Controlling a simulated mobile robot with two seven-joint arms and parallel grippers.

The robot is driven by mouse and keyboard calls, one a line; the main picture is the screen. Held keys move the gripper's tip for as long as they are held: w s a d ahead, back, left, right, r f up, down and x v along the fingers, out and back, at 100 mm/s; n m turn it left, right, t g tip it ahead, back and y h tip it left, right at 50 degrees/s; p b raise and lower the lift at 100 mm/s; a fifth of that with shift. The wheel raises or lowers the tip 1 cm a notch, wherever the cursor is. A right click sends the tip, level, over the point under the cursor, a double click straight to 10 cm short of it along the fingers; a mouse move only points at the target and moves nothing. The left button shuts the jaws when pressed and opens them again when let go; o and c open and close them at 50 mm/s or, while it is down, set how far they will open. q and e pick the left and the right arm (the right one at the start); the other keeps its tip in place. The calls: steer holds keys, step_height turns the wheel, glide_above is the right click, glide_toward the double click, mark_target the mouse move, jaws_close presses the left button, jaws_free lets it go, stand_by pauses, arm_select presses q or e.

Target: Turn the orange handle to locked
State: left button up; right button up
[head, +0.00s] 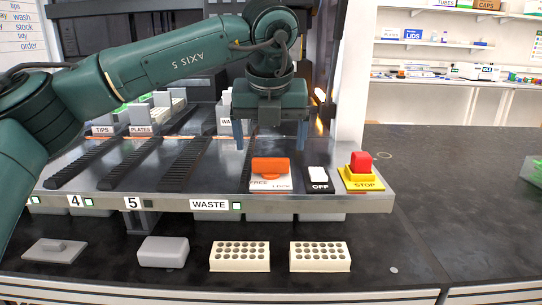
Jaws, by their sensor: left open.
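The orange handle (270,165) sits on a white plate (270,184) marked FREE on the left and LOCK on the right, at the front of the metal deck. The handle lies crosswise, its exact pointing direction hard to tell. My left gripper (271,145) points down above and behind the handle, its two blue-grey fingers spread wide to either side. It is open and holds nothing. My right gripper is not in view.
Right of the plate are a white OFF switch (318,178) and a red STOP button (360,162) on a yellow base. Two cream racks (240,257), a grey box (163,252) and a flat grey lid (55,251) stand on the bench below. The dark bench at right is mostly clear.

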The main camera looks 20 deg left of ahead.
mark_target(270, 159)
arm_select(q)
steer(key=shift+x, duration=2.35)
steer(key=c, duration=1)
